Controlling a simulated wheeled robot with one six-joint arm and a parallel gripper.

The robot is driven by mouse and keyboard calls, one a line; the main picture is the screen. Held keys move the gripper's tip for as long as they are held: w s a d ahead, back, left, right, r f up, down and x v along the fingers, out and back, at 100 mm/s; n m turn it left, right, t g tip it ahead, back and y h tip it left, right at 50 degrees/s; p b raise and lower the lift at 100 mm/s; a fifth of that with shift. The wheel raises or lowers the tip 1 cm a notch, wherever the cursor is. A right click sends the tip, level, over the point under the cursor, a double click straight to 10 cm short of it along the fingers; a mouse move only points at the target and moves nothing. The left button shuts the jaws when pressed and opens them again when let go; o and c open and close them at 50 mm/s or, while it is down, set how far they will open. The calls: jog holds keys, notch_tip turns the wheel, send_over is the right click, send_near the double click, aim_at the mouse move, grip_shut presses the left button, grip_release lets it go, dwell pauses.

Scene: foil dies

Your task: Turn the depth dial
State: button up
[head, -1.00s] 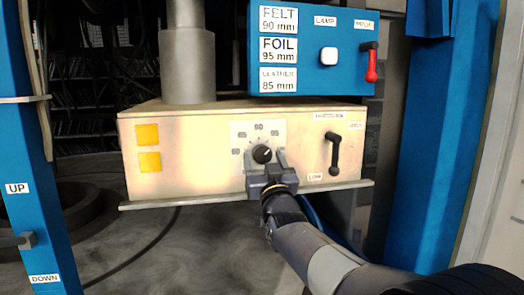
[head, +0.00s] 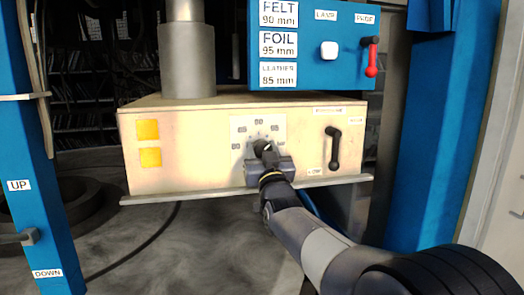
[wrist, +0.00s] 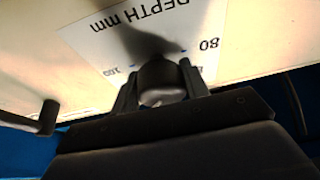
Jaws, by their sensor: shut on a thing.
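The depth dial (head: 260,146) is a small black knob on a white scale plate (head: 246,127) on the front of the cream box. My gripper (head: 266,158) is at the knob from the front and below, shut on it. In the wrist view the dark round knob (wrist: 160,80) sits between the two fingers (wrist: 158,88), one on each side. The plate there reads DEPTH mm, upside down, with 80 and 100 marks. The knob's pointer is hidden by my gripper in the head view.
A black lever (head: 333,148) is on the box front to the right of the dial. Above, a blue panel (head: 310,78) carries FELT, FOIL 95 mm and LEATHER labels, a white button (head: 329,51) and a red-handled lever (head: 371,57). Blue posts stand at both sides.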

jog(key=shift+c, duration=0.9)
jog(key=shift+f+n+y+b, duration=0.1)
jog(key=shift+n+y+b, duration=0.2)
jog(key=shift+y+b, duration=0.1)
jog(key=shift+n+b, duration=0.3)
jog(key=shift+n, duration=0.1)
jog(key=n+y+b, duration=0.1)
jog(key=n+y, duration=0.1)
jog(key=n, duration=0.1)
jog(key=shift+g, duration=0.3)
jog(key=n, duration=0.1)
jog(key=n+g+y, duration=0.1)
jog(key=n, duration=0.1)
jog(key=n+p, duration=0.1)
jog(key=shift+d+r+n+y, duration=0.1)
jog(key=shift+r+n+y, duration=0.2)
jog(key=shift+y, duration=0.1)
jog(key=shift+f+n+g+y+p, duration=0.15)
jog(key=shift+n+g+y+p, duration=0.45)
jog(key=shift+n, duration=1)
